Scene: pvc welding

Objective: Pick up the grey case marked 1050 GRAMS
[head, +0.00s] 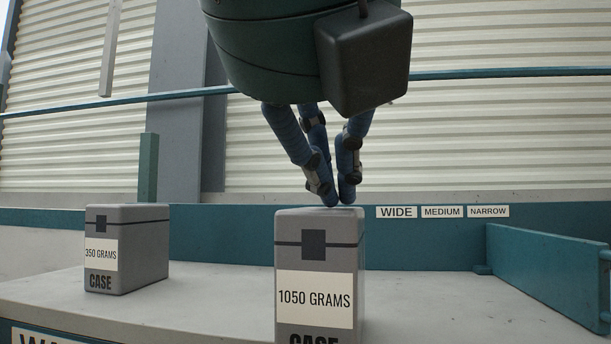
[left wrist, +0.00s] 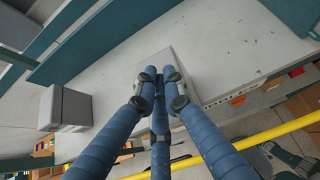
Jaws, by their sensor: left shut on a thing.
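The grey case marked 1050 GRAMS (head: 318,255) stands upright at the front middle of the head view, its lower end cut off by the picture's edge. My left gripper (head: 338,203) comes down over it, with its blue fingers drawn together and the tips at the top of the case. The fingers are shut on the case; the exact contact is hard to see. In the left wrist view the closed fingertips (left wrist: 160,76) lie over the pale case top (left wrist: 155,60). Whether the case is clear of the bench cannot be told.
A second grey case, marked 350 GRAMS (head: 127,248), stands to the left on the bench (head: 215,290). A low teal wall (head: 550,270) borders the right side. Labels WIDE (head: 396,212), MEDIUM and NARROW are on the back rail. A yellow bar (left wrist: 255,140) shows in the wrist view.

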